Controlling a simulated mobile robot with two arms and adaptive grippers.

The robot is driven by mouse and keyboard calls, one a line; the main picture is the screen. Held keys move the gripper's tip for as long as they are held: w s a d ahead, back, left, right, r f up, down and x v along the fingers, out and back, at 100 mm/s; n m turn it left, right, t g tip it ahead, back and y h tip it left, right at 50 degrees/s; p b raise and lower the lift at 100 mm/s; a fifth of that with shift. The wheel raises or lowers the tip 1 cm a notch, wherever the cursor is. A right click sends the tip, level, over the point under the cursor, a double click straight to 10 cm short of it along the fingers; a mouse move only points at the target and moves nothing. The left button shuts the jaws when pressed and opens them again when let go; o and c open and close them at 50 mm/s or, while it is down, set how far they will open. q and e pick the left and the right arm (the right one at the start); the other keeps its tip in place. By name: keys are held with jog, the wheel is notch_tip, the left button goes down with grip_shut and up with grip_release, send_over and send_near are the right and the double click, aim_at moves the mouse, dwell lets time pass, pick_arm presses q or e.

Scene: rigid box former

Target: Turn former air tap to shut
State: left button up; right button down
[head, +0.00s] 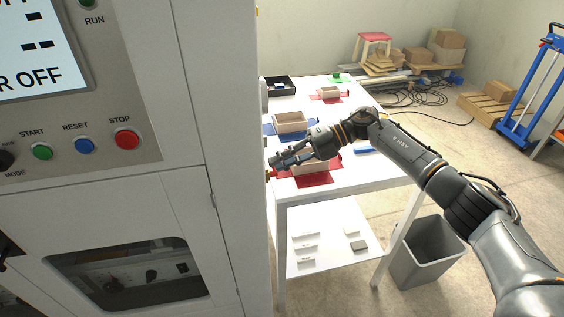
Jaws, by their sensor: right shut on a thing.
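The former (235,120) is the tall white cabinet filling the left of the head view. A small brass-and-red fitting, which looks like the air tap (269,174), sticks out at the cabinet's right edge. My right gripper (279,161) is at this edge, its fingers shut just above and against the fitting. The fingers hide most of the tap's handle, so I cannot tell which way it points. My left gripper is out of view.
A grey bin (428,252) stands right of the table. The cabinet front has green, blue and red buttons (126,139). A blue trolley (530,85) stands far right.

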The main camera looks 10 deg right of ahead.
dwell(0.4)
jog(key=c, duration=1.4)
grip_release()
jog(key=v, duration=1.2)
